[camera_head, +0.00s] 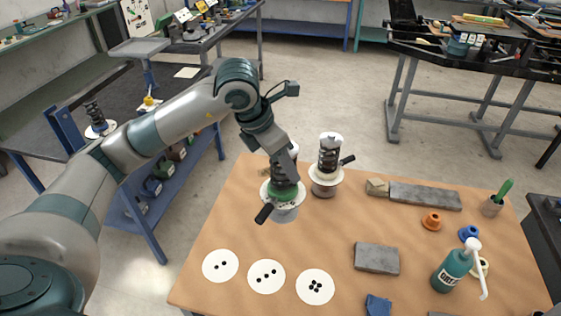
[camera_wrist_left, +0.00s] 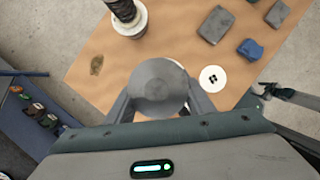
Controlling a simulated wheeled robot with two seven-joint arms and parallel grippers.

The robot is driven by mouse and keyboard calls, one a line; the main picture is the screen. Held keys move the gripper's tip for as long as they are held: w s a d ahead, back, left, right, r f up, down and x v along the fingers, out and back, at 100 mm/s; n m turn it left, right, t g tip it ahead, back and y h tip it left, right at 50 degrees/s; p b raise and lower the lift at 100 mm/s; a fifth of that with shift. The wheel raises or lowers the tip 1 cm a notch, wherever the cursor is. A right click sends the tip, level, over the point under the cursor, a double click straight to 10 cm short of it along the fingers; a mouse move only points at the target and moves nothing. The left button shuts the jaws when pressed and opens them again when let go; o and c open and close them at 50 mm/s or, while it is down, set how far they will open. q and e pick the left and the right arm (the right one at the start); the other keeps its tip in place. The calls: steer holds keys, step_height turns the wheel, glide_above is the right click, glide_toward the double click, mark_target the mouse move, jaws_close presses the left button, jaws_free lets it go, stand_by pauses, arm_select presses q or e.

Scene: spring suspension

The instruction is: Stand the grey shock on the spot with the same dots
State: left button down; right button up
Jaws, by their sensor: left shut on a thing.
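My left gripper (camera_head: 284,178) is shut on the grey shock (camera_head: 285,214), which looks upright. Its grey round end fills the space between the fingers in the left wrist view (camera_wrist_left: 158,88). A dark lever sticks out at its lower left. I cannot tell whether its base touches the table, and its dots are not visible. Three white spots lie at the front: two dots (camera_head: 220,265), three dots (camera_head: 266,277) and several clustered dots (camera_head: 315,287). The clustered one also shows in the wrist view (camera_wrist_left: 213,79). My right gripper is not clearly identifiable.
Another shock (camera_head: 328,165) stands close behind and right of the held one; something white is partly hidden behind my gripper. A grey block (camera_head: 376,258), long grey bar (camera_head: 425,195), orange ring (camera_head: 431,221) and green bottle (camera_head: 452,268) occupy the right side. The table's left front is clear around the spots.

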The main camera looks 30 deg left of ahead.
mark_target(283, 176)
arm_select(q)
steer(key=m, duration=0.1)
steer(key=s+d+f+m+h, duration=0.1)
steer(key=m, duration=0.1)
steer(key=shift+f+g, duration=0.1)
steer(key=shift+g, duration=0.3)
steer(key=m, duration=0.1)
steer(key=s+f+m+g, duration=0.1)
steer(key=m, duration=0.1)
steer(key=d+m+h, duration=0.1)
steer(key=shift+s+f+m, duration=0.2)
steer(key=shift+s+m, duration=0.05)
steer(key=shift+m, duration=0.05)
steer(key=m, duration=0.1)
steer(key=s+m+g, duration=0.1)
steer(key=m, duration=0.1)
steer(key=d+f+m+g, duration=0.1)
steer(key=shift+s+f+m, duration=0.1)
steer(key=shift+s+m, duration=0.2)
steer(key=s+d+f+m+g+y, duration=0.1)
steer(key=s+m+g+y, duration=0.3)
steer(key=m, duration=1.3)
steer(key=shift+s+d+f, duration=0.2)
steer(key=shift+s+f, duration=0.5)
steer(key=shift+s, duration=0.3)
